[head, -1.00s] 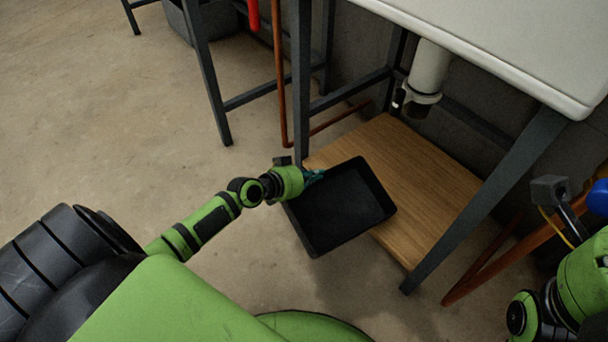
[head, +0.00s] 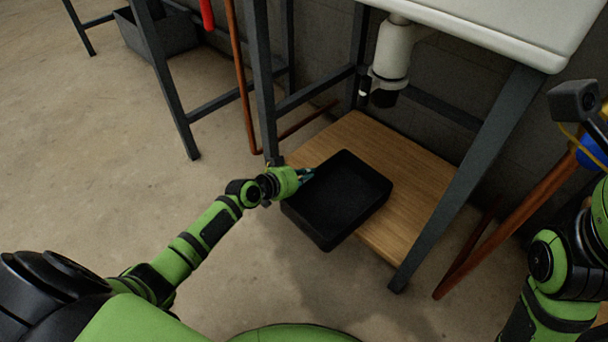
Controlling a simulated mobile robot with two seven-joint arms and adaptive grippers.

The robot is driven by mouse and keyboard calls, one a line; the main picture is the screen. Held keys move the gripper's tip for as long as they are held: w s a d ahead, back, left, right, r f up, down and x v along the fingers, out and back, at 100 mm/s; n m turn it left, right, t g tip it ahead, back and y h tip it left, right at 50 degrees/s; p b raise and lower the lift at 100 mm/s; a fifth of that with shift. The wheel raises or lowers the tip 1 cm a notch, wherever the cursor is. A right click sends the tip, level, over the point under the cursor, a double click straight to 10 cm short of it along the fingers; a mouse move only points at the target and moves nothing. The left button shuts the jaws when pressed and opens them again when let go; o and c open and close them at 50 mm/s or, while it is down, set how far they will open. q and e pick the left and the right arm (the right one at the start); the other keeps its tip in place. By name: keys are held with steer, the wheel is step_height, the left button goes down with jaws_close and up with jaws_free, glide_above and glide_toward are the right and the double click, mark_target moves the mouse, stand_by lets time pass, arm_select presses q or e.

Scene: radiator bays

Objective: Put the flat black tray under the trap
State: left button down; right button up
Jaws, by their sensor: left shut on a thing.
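The flat black tray (head: 337,198) is in the middle of the head view, held roughly level over the front left part of a low wooden board. My left gripper (head: 306,176) is shut on its left rim. The trap (head: 392,54) is a white pipe with a dark lower end, hanging under the white sink behind the tray and to its upper right. The tray is apart from the spot straight below the trap. My right arm shows at the right edge, but its gripper fingers are not clearly seen.
The wooden board (head: 416,184) lies under the white sink (head: 500,28). Dark frame legs stand left (head: 263,85) and right (head: 470,170) of the board. Copper pipes (head: 241,75) run at the left, and orange-brown pipes (head: 500,224) slant at the right. A grey bin (head: 158,36) stands far left.

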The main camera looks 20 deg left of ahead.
arm_select(q)
steer(key=c, duration=1.3)
jaws_free()
steer(key=shift+c, duration=0.2)
steer(key=shift+s, duration=0.1)
steer(key=v, duration=1.2)
